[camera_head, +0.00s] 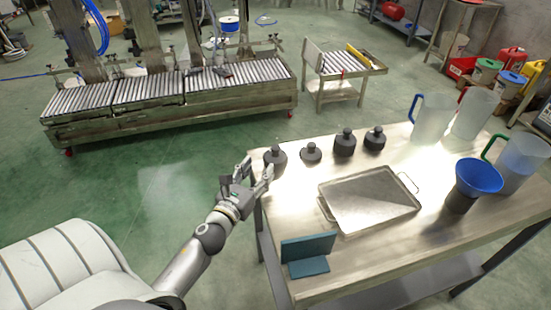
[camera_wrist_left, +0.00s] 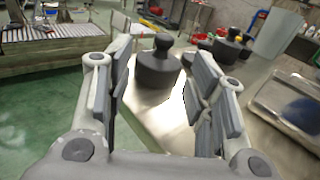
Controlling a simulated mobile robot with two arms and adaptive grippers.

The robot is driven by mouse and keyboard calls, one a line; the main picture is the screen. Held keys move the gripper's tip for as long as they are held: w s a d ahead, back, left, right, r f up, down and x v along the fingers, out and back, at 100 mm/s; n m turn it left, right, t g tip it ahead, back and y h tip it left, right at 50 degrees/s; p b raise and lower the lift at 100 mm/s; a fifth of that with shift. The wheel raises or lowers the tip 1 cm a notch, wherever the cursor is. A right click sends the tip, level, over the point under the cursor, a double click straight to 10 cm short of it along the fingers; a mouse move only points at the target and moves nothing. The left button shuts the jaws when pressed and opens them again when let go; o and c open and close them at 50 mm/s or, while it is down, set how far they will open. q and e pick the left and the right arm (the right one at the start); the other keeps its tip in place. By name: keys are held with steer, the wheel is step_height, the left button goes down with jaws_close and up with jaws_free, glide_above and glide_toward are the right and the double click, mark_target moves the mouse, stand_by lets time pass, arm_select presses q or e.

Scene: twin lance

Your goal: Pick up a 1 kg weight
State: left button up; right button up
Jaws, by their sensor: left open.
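Several dark grey knobbed weights stand upright in a row along the far left part of the metal table (camera_head: 285,215). They are the leftmost weight (camera_head: 275,157), a smaller one (camera_head: 311,153), a taller one (camera_head: 345,143) and the rightmost one (camera_head: 375,139). No mass marking is readable. My left gripper (camera_head: 258,168) is open at the table's left edge, close to the leftmost weight. In the left wrist view, this weight (camera_wrist_left: 157,68) stands ahead, between the lines of the spread fingers (camera_wrist_left: 163,85). I cannot tell whether a finger touches it. My right gripper is not in view.
A metal tray (camera_head: 370,200) lies mid-table, with a teal angled stand (camera_head: 308,254) at the front left. Clear jugs (camera_head: 432,118) and a blue funnel (camera_head: 478,176) stand to the right. A roller conveyor (camera_head: 170,95) is beyond open green floor.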

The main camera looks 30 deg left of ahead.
mark_target(273, 151)
arm_select(q)
steer(key=w, duration=0.5)
steer(key=shift+w+a, duration=0.25)
steer(key=shift+a, duration=0.1)
steer(key=shift+w+a, duration=0.15)
steer(key=shift+w, duration=2.4)
steer(key=shift+c, duration=0.2)
jaws_close()
steer(key=shift+r, duration=0.15)
